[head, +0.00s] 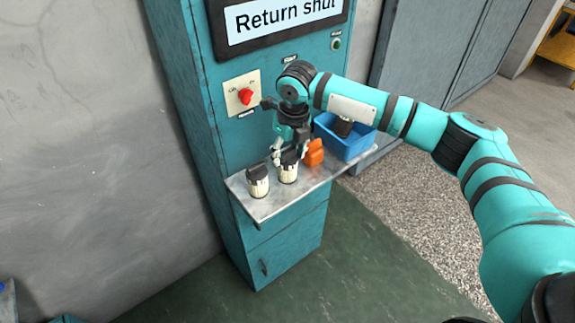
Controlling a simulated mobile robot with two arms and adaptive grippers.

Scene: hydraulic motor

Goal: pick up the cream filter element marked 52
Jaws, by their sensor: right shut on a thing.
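Two cream filter elements with dark tops stand on the metal shelf (264,207) of the teal cabinet. The right-hand filter element (288,174) is under my right gripper (289,155), which points down with its fingers shut around the dark top. The left-hand filter element (259,188) stands apart from the gripper, to its left. Their markings are too small to read, so I cannot tell which is 52. The held element looks upright, at or very near the shelf surface. My left gripper is not in view.
An orange object (314,153) stands just right of the held element. Behind it is a blue bin (346,146) with a dark item in it. A red switch (245,96) on a cream plate is on the cabinet front. A sign reading "Return shut" (284,18) hangs above.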

